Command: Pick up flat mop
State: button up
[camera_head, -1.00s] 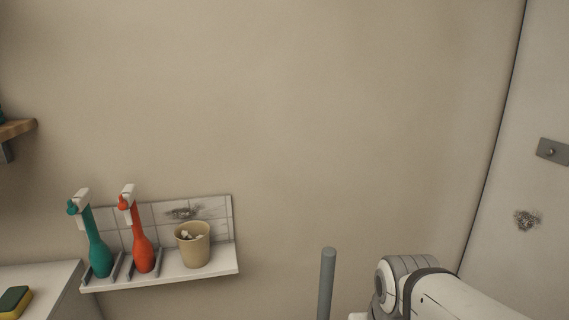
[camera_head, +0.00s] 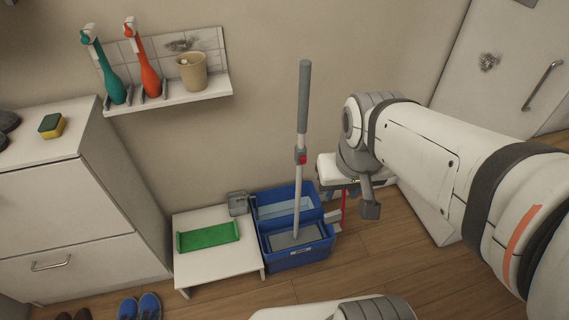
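The flat mop (camera_head: 299,180) stands nearly upright, with a grey grip at the top, a pale pole and a red collar partway down. Its flat grey head rests in a blue bucket (camera_head: 312,258) on the floor by the wall. My gripper (camera_head: 369,208) hangs at the end of my white arm, to the right of the mop pole and apart from it. Only a grey finger-like part shows clearly. The rest is hidden behind my wrist, so I cannot tell its opening. I see nothing held in it.
A low white table (camera_head: 218,262) with a green tray (camera_head: 208,236) stands left of the bucket. A white cabinet (camera_head: 75,215) is further left. A wall shelf (camera_head: 170,99) holds brushes and a cup. Blue shoes (camera_head: 140,307) lie on the floor.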

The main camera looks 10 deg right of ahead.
aim_at(297, 237)
jog(key=u, duration=0.1)
jog(key=k, duration=1.5)
jog(key=z, duration=0.2)
jog(key=i, duration=0.35)
jog(key=z, duration=0.05)
